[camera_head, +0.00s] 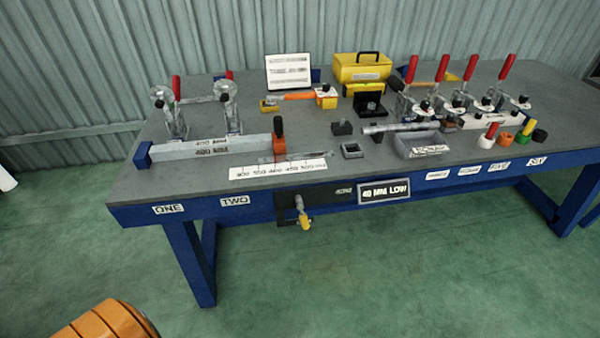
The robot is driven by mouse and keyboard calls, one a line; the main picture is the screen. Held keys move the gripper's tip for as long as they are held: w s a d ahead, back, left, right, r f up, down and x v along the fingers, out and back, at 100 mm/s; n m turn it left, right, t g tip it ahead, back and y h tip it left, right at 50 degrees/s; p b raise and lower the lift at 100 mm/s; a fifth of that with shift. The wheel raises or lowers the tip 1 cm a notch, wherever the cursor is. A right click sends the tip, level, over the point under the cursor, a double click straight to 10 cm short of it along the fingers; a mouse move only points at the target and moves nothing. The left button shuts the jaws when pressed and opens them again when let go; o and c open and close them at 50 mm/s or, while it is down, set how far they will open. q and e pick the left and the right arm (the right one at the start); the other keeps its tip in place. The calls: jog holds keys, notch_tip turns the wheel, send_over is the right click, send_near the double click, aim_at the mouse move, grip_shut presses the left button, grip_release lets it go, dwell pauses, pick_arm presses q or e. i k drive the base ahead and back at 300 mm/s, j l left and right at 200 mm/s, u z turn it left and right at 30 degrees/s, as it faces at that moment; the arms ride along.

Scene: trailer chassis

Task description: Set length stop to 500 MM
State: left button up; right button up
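The length stop appears to be the orange upright block with a black knob (279,142). It stands at the right end of a long pale bar (212,151), whose left end meets a blue block (143,154). A white scale strip (278,169) with ticks and numbers lies in front of the stop on the grey table. The stop stands behind about the middle of the strip; the numbers are too small to read surely. Neither of my grippers is in view.
Two red-handled clamps (196,104) stand behind the bar. Several more clamps (470,90) fill the right side of the blue-framed table (130,187). A yellow toolbox (362,68) stands at the back. An orange ribbed thing (105,322) shows at bottom left. The green floor in front is clear.

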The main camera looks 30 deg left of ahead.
aim_at(279, 144)
jog(key=u, duration=0.85)
jog(key=k+j, duration=0.05)
jog(key=j, duration=0.05)
